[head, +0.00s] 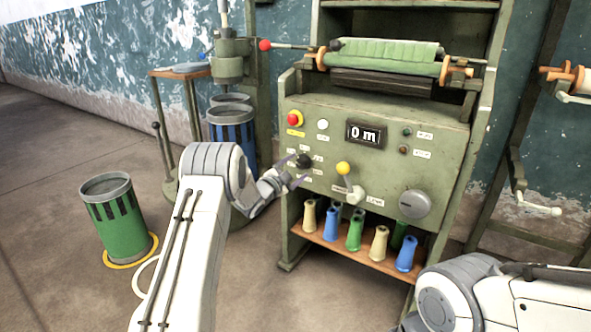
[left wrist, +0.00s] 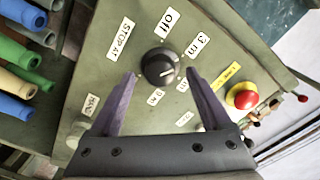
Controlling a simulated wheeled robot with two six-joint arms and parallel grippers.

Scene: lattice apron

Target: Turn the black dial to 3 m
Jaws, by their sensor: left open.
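The black dial (head: 304,161) is on the green control panel (head: 385,170) of the machine. In the left wrist view the dial (left wrist: 160,67) is ringed by white labels, among them "off" (left wrist: 167,22) and "3 m" (left wrist: 198,45); others are too small to read. I cannot tell surely where its pointer mark aims. My left gripper (head: 293,172) is open and empty in front of the dial. In the left wrist view its fingertips (left wrist: 160,78) stand to either side of the dial, apart from it. The display (head: 366,134) reads 0 m. My right gripper is out of view.
A red button (head: 295,118) on a yellow base, a yellow-knobbed lever (head: 343,168) and a grey round knob (head: 414,204) share the panel. Several coloured spools stand on the shelf (head: 330,240) below. A green bin (head: 113,215) stands on the open floor at left.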

